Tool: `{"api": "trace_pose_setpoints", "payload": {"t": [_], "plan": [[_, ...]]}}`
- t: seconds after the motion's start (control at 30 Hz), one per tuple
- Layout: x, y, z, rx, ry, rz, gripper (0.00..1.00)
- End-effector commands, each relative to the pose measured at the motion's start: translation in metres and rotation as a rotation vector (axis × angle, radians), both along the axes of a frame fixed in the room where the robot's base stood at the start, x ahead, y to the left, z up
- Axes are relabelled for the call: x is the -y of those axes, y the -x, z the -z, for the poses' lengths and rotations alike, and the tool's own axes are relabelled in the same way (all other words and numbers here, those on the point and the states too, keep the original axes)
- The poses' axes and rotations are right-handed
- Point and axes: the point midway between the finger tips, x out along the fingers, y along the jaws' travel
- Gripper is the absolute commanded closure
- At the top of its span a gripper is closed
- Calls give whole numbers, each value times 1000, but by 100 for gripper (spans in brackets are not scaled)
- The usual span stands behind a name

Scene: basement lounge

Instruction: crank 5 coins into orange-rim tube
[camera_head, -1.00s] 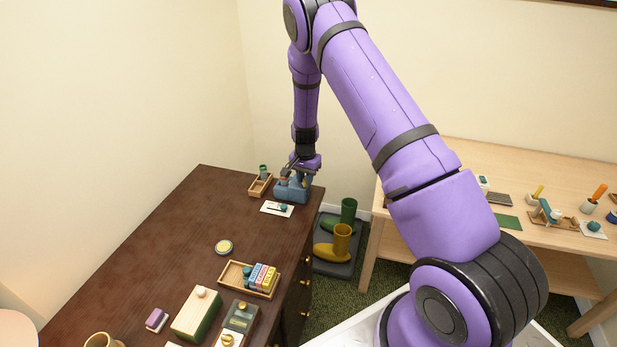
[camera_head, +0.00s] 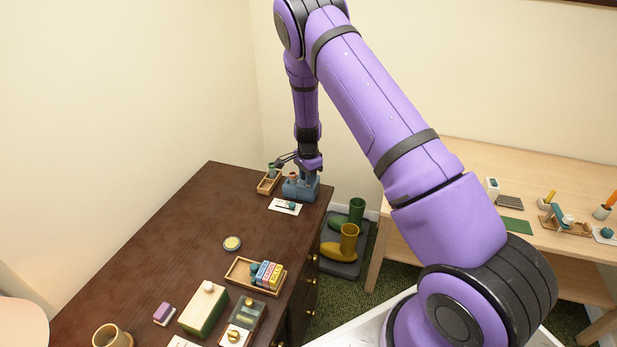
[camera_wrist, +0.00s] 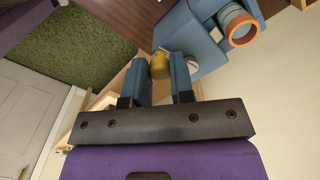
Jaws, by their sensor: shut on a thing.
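A blue coin dispenser (camera_head: 301,188) stands at the far right corner of the dark desk. It also shows at the top of the wrist view (camera_wrist: 188,38). My gripper (camera_wrist: 163,63) is shut on a yellow crank knob (camera_wrist: 159,68) beside the dispenser body.
A small wooden tray (camera_head: 266,186) stands left of the dispenser, and a white card (camera_head: 286,207) lies in front. A wooden tray with coloured blocks (camera_head: 255,273) and a green-and-cream box (camera_head: 203,309) are nearer. Boots (camera_head: 348,243) stand on the floor right of the desk.

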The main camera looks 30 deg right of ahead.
Motion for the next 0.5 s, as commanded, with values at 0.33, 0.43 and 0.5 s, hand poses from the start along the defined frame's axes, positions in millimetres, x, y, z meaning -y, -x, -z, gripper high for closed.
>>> {"api": "trace_pose_setpoints", "payload": {"t": [0.33,0.43,0.5], "plan": [[0,-1,0,2,0,-1,66],[0,-1,0,2,0,-1,52],[0,-1,0,2,0,-1,52]]}}
